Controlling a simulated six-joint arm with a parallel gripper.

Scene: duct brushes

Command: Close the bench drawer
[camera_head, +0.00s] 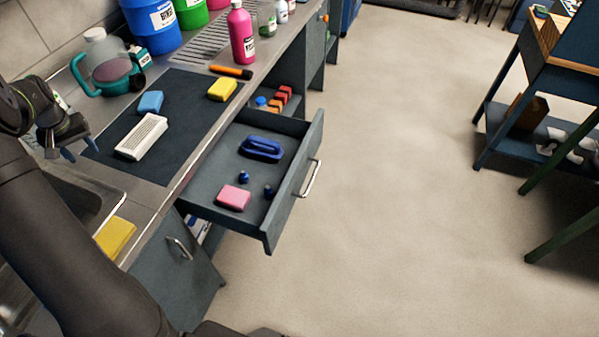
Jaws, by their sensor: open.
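The bench drawer (292,206) is pulled out from under the bench top, at the middle of the view. Its front panel has a metal bar handle (309,179). Inside it lie a blue brush-like item (262,148), a pink block (233,197) and two small dark blue pieces (269,191). My gripper (80,154) is at the left, over the bench near the sink edge, open and with nothing seen between its fingers. It is well apart from the drawer, across the dark mat. My arm covers part of the sink.
A dark mat (183,124) on the bench holds a white brush (143,137), a blue block (150,102) and a yellow block (222,89). A teal jug (107,64), a pink bottle (241,34) and blue drum (152,22) stand behind. A cupboard door (180,262) hangs open below. Floor right of the drawer is clear.

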